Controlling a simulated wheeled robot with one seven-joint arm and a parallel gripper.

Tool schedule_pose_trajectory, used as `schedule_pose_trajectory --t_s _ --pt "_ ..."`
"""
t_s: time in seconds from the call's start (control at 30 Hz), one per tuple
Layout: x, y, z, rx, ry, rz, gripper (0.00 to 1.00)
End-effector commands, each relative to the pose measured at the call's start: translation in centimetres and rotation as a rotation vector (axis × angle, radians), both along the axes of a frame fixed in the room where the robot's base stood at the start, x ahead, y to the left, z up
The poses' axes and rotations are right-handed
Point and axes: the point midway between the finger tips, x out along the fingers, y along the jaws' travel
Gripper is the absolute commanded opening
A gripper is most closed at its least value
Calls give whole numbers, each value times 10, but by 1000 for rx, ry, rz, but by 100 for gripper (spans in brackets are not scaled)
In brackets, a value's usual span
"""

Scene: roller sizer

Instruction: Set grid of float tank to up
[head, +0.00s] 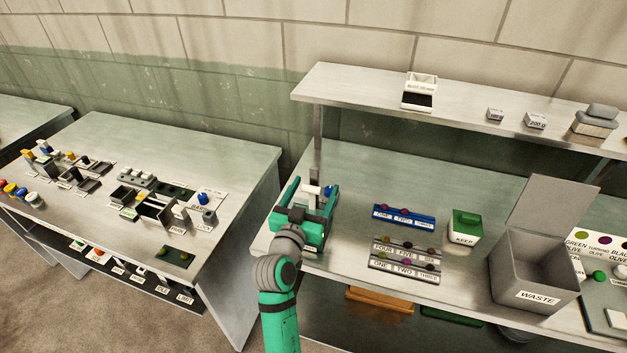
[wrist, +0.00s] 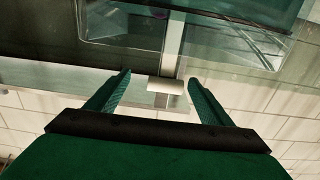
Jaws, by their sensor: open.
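My gripper (head: 311,194) is at the left end of the right bench in the head view, with its fingers spread. In the wrist view my gripper (wrist: 159,80) is open, and a pale block-like handle (wrist: 165,87) lies between the fingertips with a gap on each side. A light upright post (wrist: 172,45) runs from this handle along a clear-walled tank (wrist: 110,22), which looks like the float tank. In the head view a white post with a crosspiece (head: 313,175) shows between the fingers. My arm hides most of the tank there, and the grid cannot be made out.
A blue rack (head: 404,216), label rows (head: 404,262), a green KEEP box (head: 465,226) and a grey WASTE bin (head: 535,275) stand to the right. A raised shelf (head: 455,110) runs behind. The left bench (head: 100,140) carries many small controls.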

Motion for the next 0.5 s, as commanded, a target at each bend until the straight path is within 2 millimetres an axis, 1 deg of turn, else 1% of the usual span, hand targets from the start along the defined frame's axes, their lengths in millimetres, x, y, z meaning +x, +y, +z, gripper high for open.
schedule_pose_trajectory --t_s 0.03,0.1,0.2,0.33,0.5 --pt "8 -1 1 1 -3 1 74" --pt "18 0 1 3 -1 8 74" --pt "28 3 1 1 -1 17 74" --pt "36 4 1 0 -1 22 74" --pt "38 4 0 0 -1 22 74"
